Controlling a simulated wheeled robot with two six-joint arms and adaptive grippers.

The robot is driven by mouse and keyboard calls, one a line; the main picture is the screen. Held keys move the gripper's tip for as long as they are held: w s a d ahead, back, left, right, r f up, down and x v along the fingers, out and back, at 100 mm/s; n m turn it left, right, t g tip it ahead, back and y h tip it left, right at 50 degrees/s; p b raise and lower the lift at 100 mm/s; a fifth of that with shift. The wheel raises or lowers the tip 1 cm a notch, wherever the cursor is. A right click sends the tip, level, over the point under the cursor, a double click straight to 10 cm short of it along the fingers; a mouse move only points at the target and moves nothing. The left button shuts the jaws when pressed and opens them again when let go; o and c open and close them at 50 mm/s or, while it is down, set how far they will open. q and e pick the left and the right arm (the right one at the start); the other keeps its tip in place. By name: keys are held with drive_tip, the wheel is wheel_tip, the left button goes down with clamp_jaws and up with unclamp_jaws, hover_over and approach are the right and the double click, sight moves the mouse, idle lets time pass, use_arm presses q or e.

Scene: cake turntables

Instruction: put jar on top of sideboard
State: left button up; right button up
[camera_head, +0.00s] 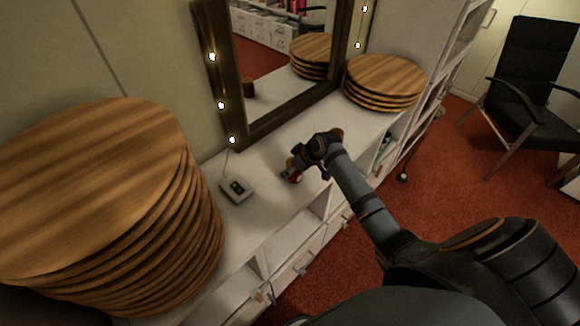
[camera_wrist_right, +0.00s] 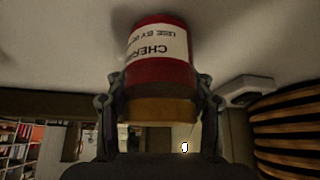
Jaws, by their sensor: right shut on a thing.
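The jar (camera_wrist_right: 157,55) is red with a white label reading "CHER…" and a tan lid. It appears upside down in the right wrist view, its lid end toward my gripper. My right gripper (camera_wrist_right: 158,105) is shut on it, one finger on each side near the lid. In the head view only a small red part of the jar (camera_head: 296,178) shows under my right gripper (camera_head: 295,168). The jar is at the white sideboard top (camera_head: 265,205), in front of the mirror. I cannot tell whether its base touches the surface. My left gripper is not in view.
A tall stack of wooden turntables (camera_head: 110,200) stands at the left and a lower stack (camera_head: 385,80) at the back right. A small grey box (camera_head: 236,189) lies left of the jar. A framed mirror (camera_head: 285,60) stands behind. A black chair (camera_head: 535,85) stands at the right.

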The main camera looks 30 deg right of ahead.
drive_tip(key=o, duration=1.4)
drive_tip(key=shift+c, duration=0.2)
drive_tip(key=shift+s+d+r, duration=0.15)
drive_tip(key=shift+r, duration=0.25)
drive_tip(key=v, duration=1.1)
drive_tip(key=shift+r, duration=0.1)
